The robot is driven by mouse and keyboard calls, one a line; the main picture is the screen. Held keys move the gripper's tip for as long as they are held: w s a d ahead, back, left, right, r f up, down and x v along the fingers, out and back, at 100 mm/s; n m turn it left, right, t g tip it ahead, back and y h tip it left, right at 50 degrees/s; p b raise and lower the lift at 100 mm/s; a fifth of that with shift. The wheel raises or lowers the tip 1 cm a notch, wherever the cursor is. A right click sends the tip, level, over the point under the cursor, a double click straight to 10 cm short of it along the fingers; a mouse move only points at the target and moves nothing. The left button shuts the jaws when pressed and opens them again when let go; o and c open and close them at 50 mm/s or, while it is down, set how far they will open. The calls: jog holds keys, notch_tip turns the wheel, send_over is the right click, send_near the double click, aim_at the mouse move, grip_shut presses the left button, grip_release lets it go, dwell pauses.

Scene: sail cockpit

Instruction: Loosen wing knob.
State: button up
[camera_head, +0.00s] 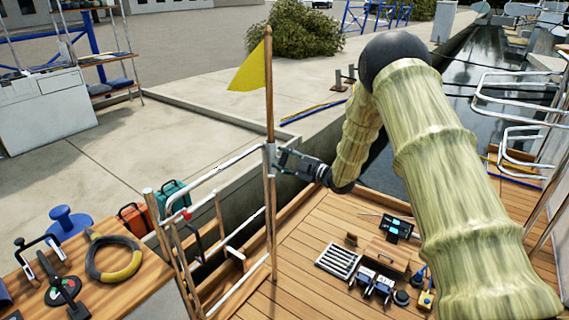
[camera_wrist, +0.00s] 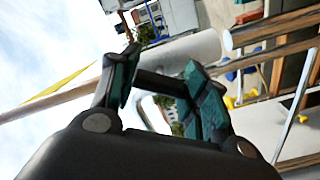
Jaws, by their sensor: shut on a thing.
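My gripper (camera_head: 279,157) is at the upright flagstaff (camera_head: 269,95), beside its holder on the rail. The staff carries a yellow flag (camera_head: 247,70), which also shows in the wrist view (camera_wrist: 62,84). In the wrist view my gripper (camera_wrist: 160,68) has its teal-padded fingers closed on a small dark piece, which looks like the wing knob (camera_wrist: 158,84). The fingers hide part of it, and its turn angle cannot be told. In the head view the knob is too small and covered to make out.
A white tubular rail (camera_head: 215,172) stands left of the staff. On the deck are a slatted tray (camera_head: 338,262), a wooden box (camera_head: 387,256) and small devices. Water lies at right.

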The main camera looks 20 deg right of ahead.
jog(key=n+b, duration=0.2)
jog(key=n, duration=0.2)
jog(key=shift+d+n+b, duration=0.1)
jog(key=shift+n+b, duration=0.55)
jog(key=shift+n, duration=0.95)
jog(key=o, duration=1)
jog(key=v, duration=1.2)
jog(key=shift+w, duration=0.1)
